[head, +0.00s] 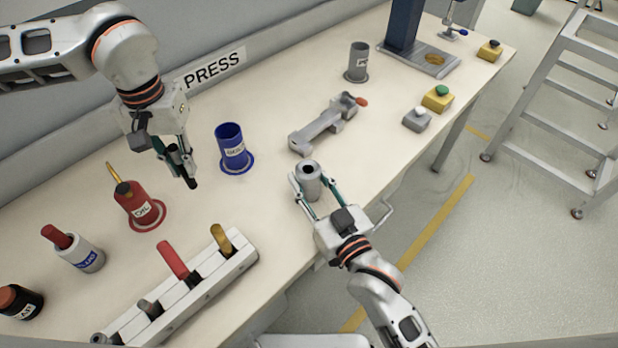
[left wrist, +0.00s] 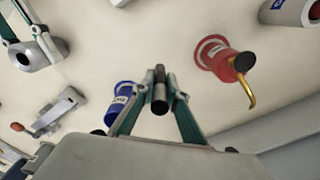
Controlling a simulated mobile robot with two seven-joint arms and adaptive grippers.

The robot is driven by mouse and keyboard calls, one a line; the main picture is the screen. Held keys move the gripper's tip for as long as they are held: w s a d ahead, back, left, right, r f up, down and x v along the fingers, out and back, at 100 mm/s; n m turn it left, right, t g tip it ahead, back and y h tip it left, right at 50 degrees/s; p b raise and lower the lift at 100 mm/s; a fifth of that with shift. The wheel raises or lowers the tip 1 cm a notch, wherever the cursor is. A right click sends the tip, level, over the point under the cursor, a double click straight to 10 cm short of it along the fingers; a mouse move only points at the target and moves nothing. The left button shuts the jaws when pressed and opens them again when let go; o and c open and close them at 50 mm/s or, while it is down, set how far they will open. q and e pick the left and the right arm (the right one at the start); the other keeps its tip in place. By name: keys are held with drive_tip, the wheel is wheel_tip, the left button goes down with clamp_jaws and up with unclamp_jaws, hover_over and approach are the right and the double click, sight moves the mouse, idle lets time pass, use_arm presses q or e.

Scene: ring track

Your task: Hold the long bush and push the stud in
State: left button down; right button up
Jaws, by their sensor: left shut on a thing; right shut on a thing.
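The long bush (head: 310,182) is a grey cylinder with a dark hole in its upper end. My right gripper (head: 309,190) is shut on it near the front edge of the bench. The bush and the right gripper also show at the upper left of the left wrist view (left wrist: 32,55). The stud (head: 184,168) is a dark, slim rod. My left gripper (head: 178,163) is shut on it and holds it above the bench, left of the blue cup, apart from the bush. The stud also shows between the fingers in the left wrist view (left wrist: 159,92).
A blue cup (head: 231,146) stands between the grippers. A red oil can (head: 133,203) with a spout stands at left, and a rack (head: 200,290) with handled tools lies in front. A grey vise (head: 325,127), a grey cup (head: 358,62) and push-button boxes (head: 436,100) stand farther back.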

idle(0.5)
use_arm(q)
drive_tip(key=w+d+r+n, duration=0.1)
drive_tip(key=d+r, duration=0.4)
drive_tip(key=d, duration=0.3)
drive_tip(key=w+d+r+n, duration=0.1)
drive_tip(key=d+r, duration=0.3)
drive_tip(key=d, duration=0.4)
drive_tip(key=d+r+n, duration=0.2)
drive_tip(key=d+r, duration=0.3)
drive_tip(key=d, duration=0.3)
wheel_tip(320, 180, down, 10)
drive_tip(key=shift+w+d, duration=0.15)
drive_tip(key=shift+d, duration=0.1)
drive_tip(key=shift+f, duration=0.6)
drive_tip(key=c, duration=2)
unclamp_jaws()
